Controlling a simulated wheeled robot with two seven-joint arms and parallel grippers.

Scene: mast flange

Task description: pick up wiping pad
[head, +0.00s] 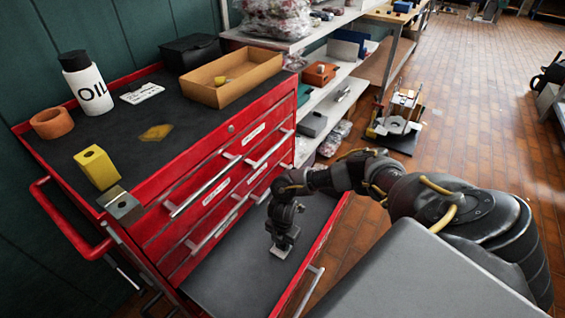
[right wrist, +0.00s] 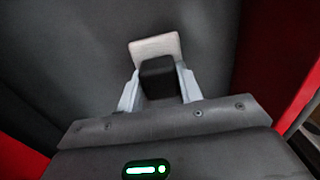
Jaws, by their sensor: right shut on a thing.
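The wiping pad (head: 281,251) is a small light-grey plate in the open red drawer with a dark floor, low in the cabinet. In the right wrist view the pad (right wrist: 153,47) shows as a pale plate with a black block-shaped grip. My right gripper (head: 284,236) reaches down into the drawer. Its two pale fingers (right wrist: 160,88) are shut on the pad's black grip. I cannot tell whether the pad touches the drawer floor. My left gripper is not in view.
The red cabinet top (head: 190,125) holds an oil bottle (head: 88,85), a cardboard tray (head: 233,78), a yellow block (head: 97,167), an orange ring (head: 52,123) and a yellowish stain (head: 156,132). The drawer's red front (head: 318,245) rises beside my right gripper. Shelves stand behind.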

